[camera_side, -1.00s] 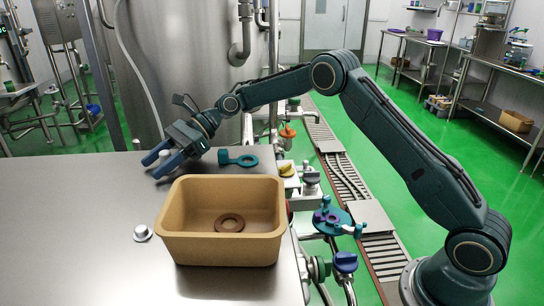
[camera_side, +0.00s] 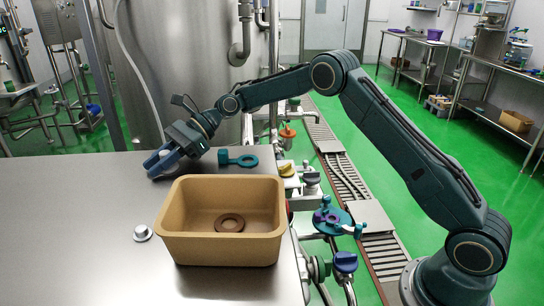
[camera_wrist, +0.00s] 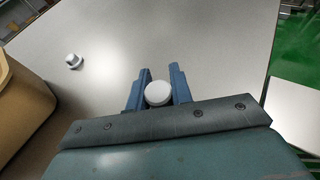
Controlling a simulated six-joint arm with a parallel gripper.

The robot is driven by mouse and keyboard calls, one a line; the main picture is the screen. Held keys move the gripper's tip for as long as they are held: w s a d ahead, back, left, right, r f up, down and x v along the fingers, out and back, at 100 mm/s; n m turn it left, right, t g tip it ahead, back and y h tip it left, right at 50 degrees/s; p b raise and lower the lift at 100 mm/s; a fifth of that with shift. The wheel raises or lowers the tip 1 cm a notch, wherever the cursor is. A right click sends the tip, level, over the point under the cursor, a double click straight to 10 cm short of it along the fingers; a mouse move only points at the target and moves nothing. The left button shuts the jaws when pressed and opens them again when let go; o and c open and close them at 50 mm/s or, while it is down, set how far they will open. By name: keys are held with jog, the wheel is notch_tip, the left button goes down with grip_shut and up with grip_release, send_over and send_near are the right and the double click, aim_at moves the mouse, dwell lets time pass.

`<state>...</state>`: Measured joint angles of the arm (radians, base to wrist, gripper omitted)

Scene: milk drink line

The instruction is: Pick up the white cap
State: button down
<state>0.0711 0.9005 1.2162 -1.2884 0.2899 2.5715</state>
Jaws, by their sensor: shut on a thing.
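The white cap (camera_wrist: 158,93) is round and sits between the two blue fingers of my gripper (camera_wrist: 157,88) in the wrist view. There the cap (camera_side: 166,154) shows only as a small white patch, partly hidden by the fingers. I cannot tell whether the cap still touches the table. A second small white-and-grey cap-like piece (camera_side: 142,233) stands on the table, left of the bin, and also shows in the wrist view (camera_wrist: 74,61).
A tan bin (camera_side: 221,249) with a brown ring (camera_side: 230,223) inside stands on the table near its right edge. A teal ring with a handle (camera_side: 238,159) lies behind the bin. The table's left part (camera_side: 70,230) is clear.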

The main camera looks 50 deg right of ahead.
jog(key=shift+r, duration=0.1)
notch_tip(320, 180, up, 10)
dwell(0.6)
